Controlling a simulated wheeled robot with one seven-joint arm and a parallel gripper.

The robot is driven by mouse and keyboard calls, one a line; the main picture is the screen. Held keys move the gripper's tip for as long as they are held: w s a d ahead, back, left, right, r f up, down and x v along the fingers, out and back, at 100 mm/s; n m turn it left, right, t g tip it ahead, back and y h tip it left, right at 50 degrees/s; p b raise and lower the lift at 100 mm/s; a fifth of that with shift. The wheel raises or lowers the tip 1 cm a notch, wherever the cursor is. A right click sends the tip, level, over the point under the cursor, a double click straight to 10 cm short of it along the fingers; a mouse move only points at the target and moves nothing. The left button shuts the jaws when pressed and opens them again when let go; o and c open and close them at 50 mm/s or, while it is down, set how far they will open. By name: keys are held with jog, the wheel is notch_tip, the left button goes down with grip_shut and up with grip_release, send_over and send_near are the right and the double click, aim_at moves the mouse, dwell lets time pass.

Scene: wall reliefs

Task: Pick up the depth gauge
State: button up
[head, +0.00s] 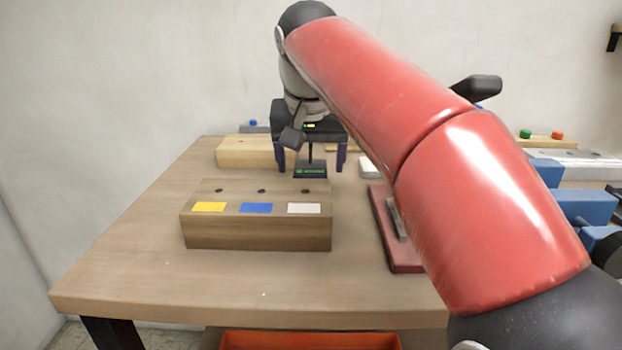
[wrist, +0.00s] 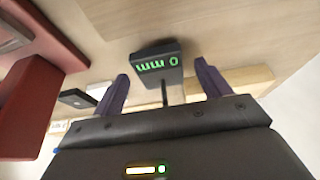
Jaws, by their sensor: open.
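The depth gauge (head: 310,171) is a small dark piece with a green lit display and a thin rod rising from it. In the head view it shows just above the back edge of a wooden block; I cannot tell what it rests on. My gripper (head: 311,162) is open above it, one purple finger on each side. In the wrist view the gauge (wrist: 157,66) lies at and slightly beyond the gap between the open fingertips (wrist: 162,73), its rod pointing back toward the palm. Neither finger is seen to touch it.
A wooden block (head: 258,236) with holes and yellow, blue and white labels stands in front. A pale wooden block (head: 245,152) lies behind. A red plate (head: 404,258) is at right, partly hidden by my arm. The table's (head: 130,270) left front is clear.

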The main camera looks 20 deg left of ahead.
jog(key=shift+x, duration=1.25)
jog(key=c, duration=1.2)
jog(key=shift+o, duration=0.2)
jog(key=shift+r, duration=0.1)
